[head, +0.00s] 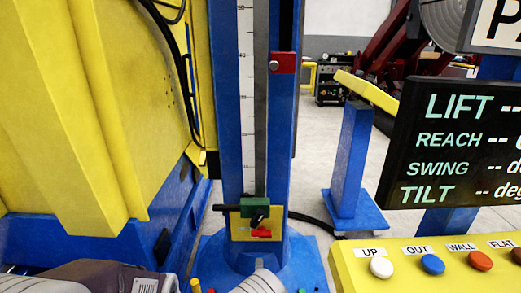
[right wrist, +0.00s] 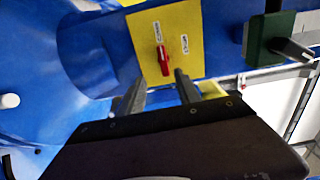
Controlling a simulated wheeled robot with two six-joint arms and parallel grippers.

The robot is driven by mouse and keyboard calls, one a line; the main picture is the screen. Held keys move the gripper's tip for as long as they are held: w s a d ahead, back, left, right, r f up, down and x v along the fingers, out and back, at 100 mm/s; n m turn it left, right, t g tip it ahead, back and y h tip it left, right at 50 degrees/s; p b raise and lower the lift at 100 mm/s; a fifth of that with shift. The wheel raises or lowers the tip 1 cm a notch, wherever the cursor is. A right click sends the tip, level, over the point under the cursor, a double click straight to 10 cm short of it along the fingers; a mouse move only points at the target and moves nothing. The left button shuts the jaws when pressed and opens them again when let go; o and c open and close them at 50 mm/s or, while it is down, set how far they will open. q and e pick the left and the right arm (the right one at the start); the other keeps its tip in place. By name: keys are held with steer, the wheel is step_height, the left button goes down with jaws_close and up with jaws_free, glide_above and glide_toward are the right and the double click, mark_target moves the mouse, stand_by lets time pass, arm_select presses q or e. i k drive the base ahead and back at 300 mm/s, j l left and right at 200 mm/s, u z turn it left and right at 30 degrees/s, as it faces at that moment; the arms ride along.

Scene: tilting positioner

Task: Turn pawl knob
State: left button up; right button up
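The pawl knob is a small red handle (head: 261,234) on a yellow plate (head: 240,228) low on the blue column. In the right wrist view the red knob (right wrist: 162,58) stands out from the yellow plate between two small labels too blurred to read. My right gripper (right wrist: 160,80) points at the plate with its two grey fingers apart and nothing between them. The knob shows just beyond the fingertips, and I cannot tell whether they touch it. In the head view I cannot make out the right fingertips. My left gripper is not in view.
A green block (head: 255,208) with a dark handle sits just above the plate. A red pointer (head: 283,63) is higher on the scaled column. A yellow button console (head: 420,274) and a black display (head: 455,145) stand at right. A large yellow machine body (head: 85,110) fills the left.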

mark_target(262, 232)
steer(key=k, duration=0.85)
